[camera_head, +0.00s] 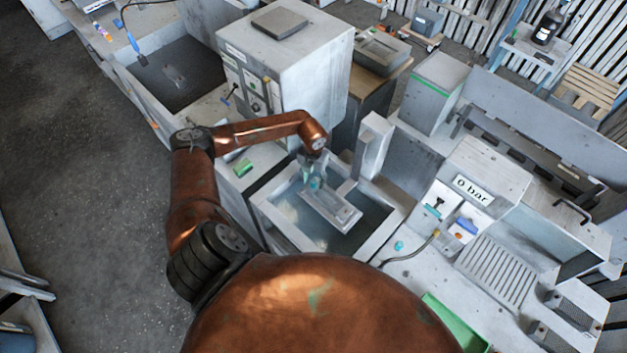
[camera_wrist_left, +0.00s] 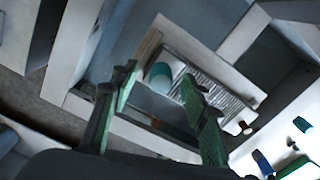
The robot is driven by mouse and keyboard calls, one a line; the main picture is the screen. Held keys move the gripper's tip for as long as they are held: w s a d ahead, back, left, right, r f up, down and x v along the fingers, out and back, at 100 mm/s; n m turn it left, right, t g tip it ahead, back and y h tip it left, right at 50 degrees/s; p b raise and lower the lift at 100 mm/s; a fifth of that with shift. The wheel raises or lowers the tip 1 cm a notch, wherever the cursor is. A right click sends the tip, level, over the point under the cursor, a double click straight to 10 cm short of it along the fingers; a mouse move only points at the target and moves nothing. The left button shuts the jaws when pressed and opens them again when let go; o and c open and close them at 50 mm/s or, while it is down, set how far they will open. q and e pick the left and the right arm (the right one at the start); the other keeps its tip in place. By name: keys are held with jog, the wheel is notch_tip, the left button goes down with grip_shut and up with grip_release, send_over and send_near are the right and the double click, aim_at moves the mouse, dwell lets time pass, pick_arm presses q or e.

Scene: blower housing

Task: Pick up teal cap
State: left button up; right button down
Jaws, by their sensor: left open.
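A small teal cap (camera_head: 315,183) sits at the tray in the sunken basin, just under my left gripper (camera_head: 313,172). In the left wrist view the teal cap (camera_wrist_left: 159,73) has a rounded teal top and a pale side, and lies between and beyond the two green fingertips. My left gripper is open, with a finger on each side of the cap in that view. Whether the fingers touch it cannot be told. My right gripper is not in view.
The basin's pale rim (camera_head: 268,212) surrounds the tray (camera_head: 338,213). A tall grey cabinet (camera_head: 300,70) stands behind. A second small teal piece (camera_head: 399,246) lies on the right counter, near a hose. A green part (camera_head: 243,167) lies left of the basin.

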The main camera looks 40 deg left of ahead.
pick_arm(q)
jog(key=shift+f, duration=0.35)
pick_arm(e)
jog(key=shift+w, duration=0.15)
pick_arm(q)
jog(key=shift+c, duration=0.4)
jog(key=c, duration=1)
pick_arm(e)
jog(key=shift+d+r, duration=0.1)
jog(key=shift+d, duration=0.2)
pick_arm(q)
jog(key=shift+o, duration=0.2)
jog(key=shift+r, duration=0.15)
